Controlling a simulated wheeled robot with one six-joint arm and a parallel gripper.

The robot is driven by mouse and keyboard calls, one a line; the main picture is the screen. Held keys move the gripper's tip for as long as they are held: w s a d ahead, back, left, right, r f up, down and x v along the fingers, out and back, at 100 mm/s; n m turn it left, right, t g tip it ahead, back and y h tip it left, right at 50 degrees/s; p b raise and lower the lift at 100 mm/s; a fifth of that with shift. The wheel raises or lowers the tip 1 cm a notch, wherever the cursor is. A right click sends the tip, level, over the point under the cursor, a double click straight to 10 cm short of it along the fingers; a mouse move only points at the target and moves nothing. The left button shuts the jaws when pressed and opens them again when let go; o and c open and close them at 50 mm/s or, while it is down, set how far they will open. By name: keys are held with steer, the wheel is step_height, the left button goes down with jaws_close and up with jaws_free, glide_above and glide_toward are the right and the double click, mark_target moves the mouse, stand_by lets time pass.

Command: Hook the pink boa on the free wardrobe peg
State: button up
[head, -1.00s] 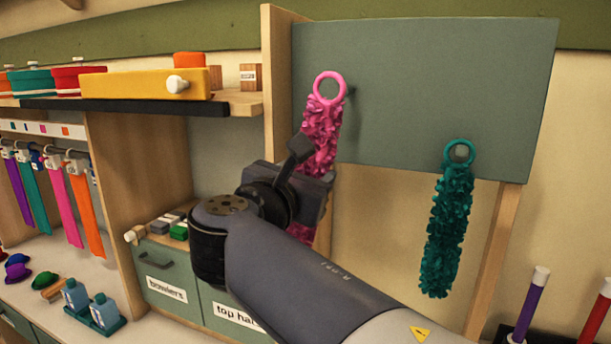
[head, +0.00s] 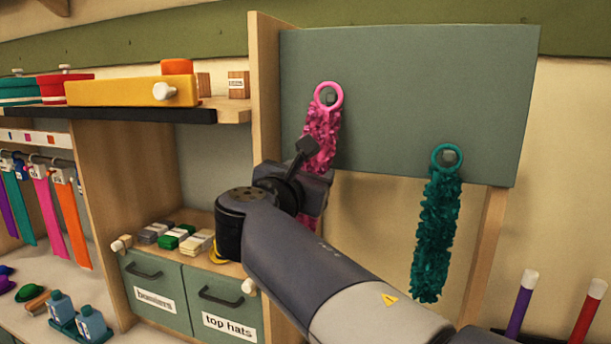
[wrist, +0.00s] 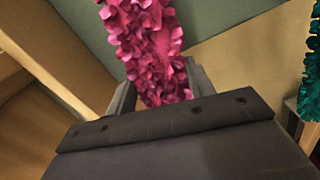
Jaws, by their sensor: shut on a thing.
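The pink boa (head: 322,135) hangs upright below its pink ring (head: 318,92), in front of the grey-green board (head: 400,80). The grey peg (head: 331,98) shows inside the ring's opening; I cannot tell whether the ring is around it or still in front of it. My gripper (wrist: 160,88) is shut on the boa's fluffy body below the ring; the boa also shows in the wrist view (wrist: 140,35). In the head view my gripper partly hides the boa's lower part. The ring is outside the wrist view.
A teal boa (head: 436,235) hangs by its ring on another peg to the right. A wooden upright (head: 265,100) borders the board on the left. A shelf (head: 235,107) with a yellow box (head: 120,92) lies further left.

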steer(key=shift+x, duration=0.85)
steer(key=shift+w+d+f, duration=0.25)
steer(key=shift+w+f, duration=0.25)
steer(key=shift+w, duration=0.05)
